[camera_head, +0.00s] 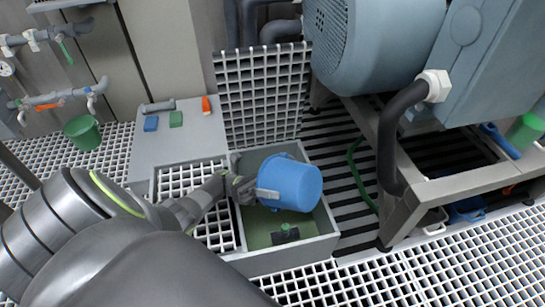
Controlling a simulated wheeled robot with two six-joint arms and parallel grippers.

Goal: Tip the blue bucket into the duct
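The blue bucket (292,184) is tilted well over on its side above an open grey duct (328,219) let into the floor grating. Its mouth and contents cannot be made out. The duct has a greenish inside, with a small dark fitting with a green top (286,233) near its front. My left gripper (246,189) reaches in from the left and appears closed at the grey handle on the bucket's left side. The fingertips are partly hidden by the arm and bucket. My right gripper is not in view.
A raised grating panel (262,95) stands behind the duct. A grey cabinet top (180,138) with small coloured blocks is left of it.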

